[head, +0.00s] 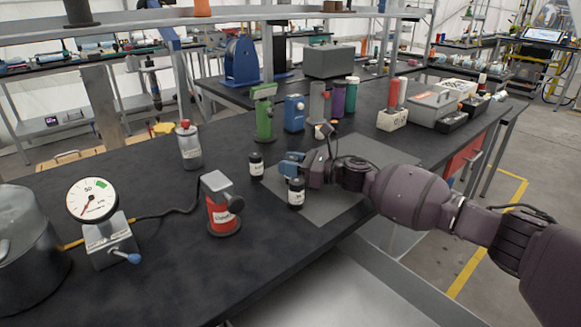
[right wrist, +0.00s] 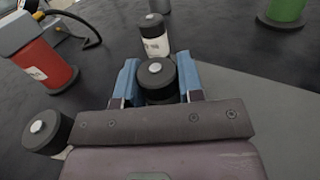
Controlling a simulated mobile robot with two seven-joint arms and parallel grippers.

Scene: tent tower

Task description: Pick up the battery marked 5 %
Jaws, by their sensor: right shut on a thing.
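My right gripper (head: 290,166) reaches in from the right, low over the dark table. In the right wrist view its blue fingers (right wrist: 160,84) are shut around a small black cylinder with a silver top (right wrist: 157,76), a battery. Its label is hidden there, and I cannot tell whether it touches the table. A second black battery with a white label (head: 256,165) stands beyond the fingertips, also in the right wrist view (right wrist: 153,38). A third (head: 296,193) stands on the near side of the gripper, at left in the right wrist view (right wrist: 47,131). I cannot read any marking.
A red device with a grey head (head: 222,208) stands to the left, and a dial gauge (head: 92,202) farther left. A silver bottle with a red cap (head: 188,150), a green device (head: 263,118) and a blue one (head: 294,114) stand behind. A grey mat (head: 335,207) lies under the gripper.

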